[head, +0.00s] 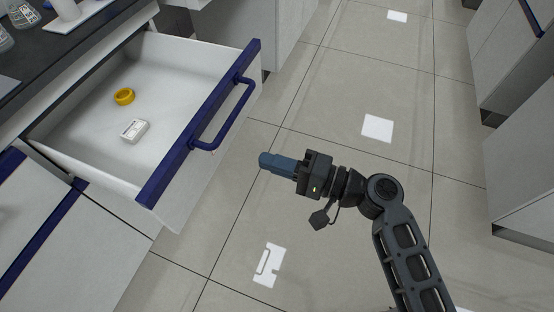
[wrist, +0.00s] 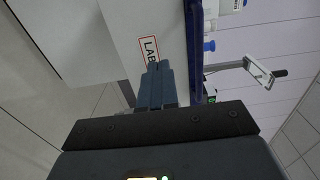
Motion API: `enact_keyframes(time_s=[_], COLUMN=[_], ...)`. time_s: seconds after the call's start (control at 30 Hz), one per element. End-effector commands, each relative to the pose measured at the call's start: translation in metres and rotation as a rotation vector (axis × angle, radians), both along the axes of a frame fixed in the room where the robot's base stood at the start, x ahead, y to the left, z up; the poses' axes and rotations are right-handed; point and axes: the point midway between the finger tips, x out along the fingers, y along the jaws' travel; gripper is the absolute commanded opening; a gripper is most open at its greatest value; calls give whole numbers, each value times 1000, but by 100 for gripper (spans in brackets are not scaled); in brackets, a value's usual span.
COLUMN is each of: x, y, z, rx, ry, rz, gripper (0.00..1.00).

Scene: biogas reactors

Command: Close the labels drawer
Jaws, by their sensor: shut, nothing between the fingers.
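The labels drawer (head: 185,150) is pulled well out from under the dark worktop on the left of the head view. It has a white body, a blue top edge and a blue bar handle (head: 226,115). A yellow ring (head: 124,97) and a small white box (head: 134,131) lie inside. My gripper (head: 264,160) is shut and empty, in front of the drawer, right of the handle and apart from it. In the wrist view the shut fingers (wrist: 157,78) point towards the white drawer front, where a red-framed label (wrist: 149,50) reading "LAB" is partly hidden behind them.
The dark worktop (head: 85,45) with glassware (head: 20,12) is above the drawer. A closed cabinet front with a blue edge (head: 40,232) is at lower left. White cabinets (head: 522,150) stand at right. The tiled floor (head: 330,75) between is clear.

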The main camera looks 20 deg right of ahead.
Motion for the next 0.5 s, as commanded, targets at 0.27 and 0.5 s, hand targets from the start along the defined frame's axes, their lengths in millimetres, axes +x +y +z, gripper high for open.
enact_keyframes(time_s=[0.27, 0.5], x=[35, 57], y=[45, 73], z=[1, 0], rx=[0, -2], ry=[-2, -1], rz=[2, 0], gripper=[0, 0])
